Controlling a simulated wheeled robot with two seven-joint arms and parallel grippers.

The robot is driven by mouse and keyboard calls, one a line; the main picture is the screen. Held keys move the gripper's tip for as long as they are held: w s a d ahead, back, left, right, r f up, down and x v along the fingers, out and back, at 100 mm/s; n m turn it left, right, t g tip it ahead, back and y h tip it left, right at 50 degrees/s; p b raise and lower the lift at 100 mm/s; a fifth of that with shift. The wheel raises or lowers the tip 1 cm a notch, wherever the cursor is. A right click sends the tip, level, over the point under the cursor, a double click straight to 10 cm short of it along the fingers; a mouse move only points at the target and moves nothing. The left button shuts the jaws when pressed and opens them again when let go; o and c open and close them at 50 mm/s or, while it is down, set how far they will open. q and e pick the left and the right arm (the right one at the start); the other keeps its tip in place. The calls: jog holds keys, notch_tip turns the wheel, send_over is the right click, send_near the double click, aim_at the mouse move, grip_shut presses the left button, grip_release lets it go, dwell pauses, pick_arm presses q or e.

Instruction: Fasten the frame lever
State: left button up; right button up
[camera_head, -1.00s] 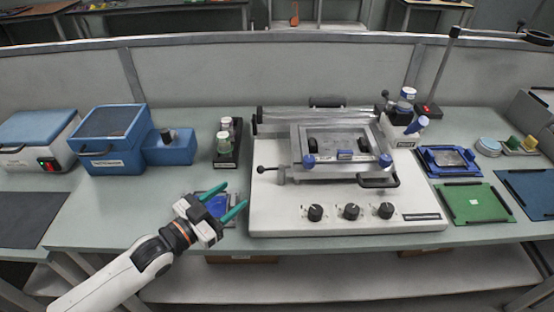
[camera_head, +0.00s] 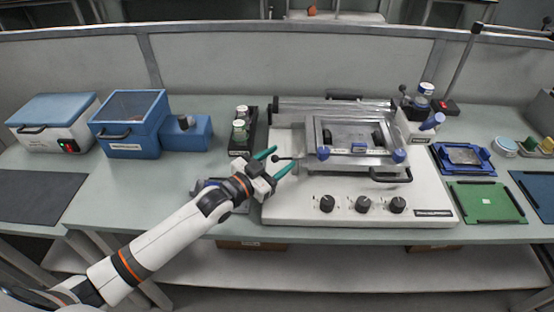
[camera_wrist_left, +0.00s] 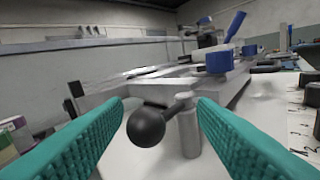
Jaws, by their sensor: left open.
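The frame lever is a short arm with a black ball knob (camera_wrist_left: 146,127) on a metal post (camera_wrist_left: 189,135), at the left side of the white machine (camera_head: 290,205). In the left wrist view the knob lies between the two green fingers. My left gripper (camera_head: 279,163) is open around the knob in the head view, with no finger clearly touching it. The metal frame (camera_head: 319,140) with blue knobs (camera_head: 399,156) lies flat on the machine. My right gripper is not in view.
Blue boxes (camera_head: 125,140) stand at the left, with bottles in a black rack (camera_head: 240,135) behind my gripper. A blue tray (camera_head: 463,158) and green board (camera_head: 487,203) lie at the right. Three black dials (camera_head: 362,204) line the machine's front.

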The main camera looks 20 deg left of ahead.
pick_arm(q)
jog(key=shift+s, duration=0.1)
jog(key=c, duration=1)
jog(key=shift+r, duration=0.15)
jog(key=shift+c, duration=0.6)
jog(key=shift+a+r, duration=0.15)
jog(key=shift+r, duration=0.05)
jog(key=o, duration=1.1)
jog(key=shift+w+f, duration=0.25)
jog(key=shift+f, duration=0.05)
jog(key=shift+s, duration=0.1)
jog(key=shift+s, duration=0.1)
